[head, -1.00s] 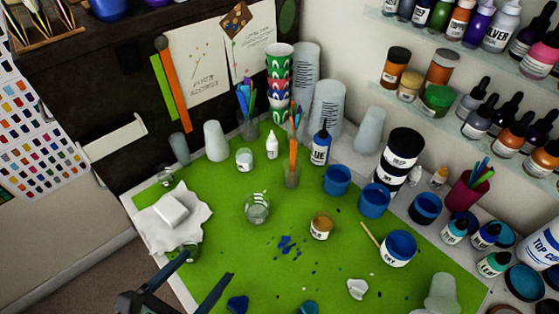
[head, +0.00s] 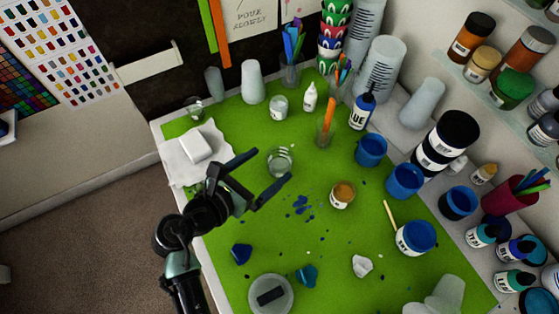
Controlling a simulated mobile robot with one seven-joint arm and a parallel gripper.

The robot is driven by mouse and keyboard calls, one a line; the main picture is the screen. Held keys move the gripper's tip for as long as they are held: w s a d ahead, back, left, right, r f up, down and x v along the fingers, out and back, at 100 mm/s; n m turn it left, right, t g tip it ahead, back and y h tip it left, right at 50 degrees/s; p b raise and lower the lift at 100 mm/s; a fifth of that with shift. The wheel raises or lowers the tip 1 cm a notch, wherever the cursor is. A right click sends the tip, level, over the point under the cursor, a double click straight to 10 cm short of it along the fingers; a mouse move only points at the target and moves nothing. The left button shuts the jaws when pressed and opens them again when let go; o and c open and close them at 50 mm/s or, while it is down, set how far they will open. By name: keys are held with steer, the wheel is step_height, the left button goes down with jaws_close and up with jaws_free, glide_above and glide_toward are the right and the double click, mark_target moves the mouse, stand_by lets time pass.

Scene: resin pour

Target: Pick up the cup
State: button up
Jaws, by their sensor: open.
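A small clear cup (head: 280,161) stands upright on the green mat (head: 330,252), left of the middle of the head view. My gripper (head: 270,166) is open and empty, its two fingers pointing right towards this cup. Other cups are in view: blue cups (head: 371,151), a pale frosted cup (head: 252,82) at the back, and a clear cup (head: 327,128) holding orange sticks. The task does not say which cup.
A brown-lidded jar (head: 342,194) stands right of the clear cup. A white block (head: 197,146) lies on a cloth at the left. Blue chunks (head: 306,275) and a round dish (head: 270,294) are nearer. Bottles and cups crowd the right edge. The mat's middle is fairly clear.

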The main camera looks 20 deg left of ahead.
mark_target(280, 160)
steer(key=x, duration=0.4)
steer(key=shift+w+d+f, duration=0.15)
steer(key=shift+w+d, duration=0.1)
steer(key=shift+d, duration=0.05)
steer(key=c, duration=1.4)
step_height(280, 160, up, 10)
steer(key=shift+r+p, duration=0.1)
steer(key=shift+p, duration=0.65)
steer(key=shift+s, duration=0.1)
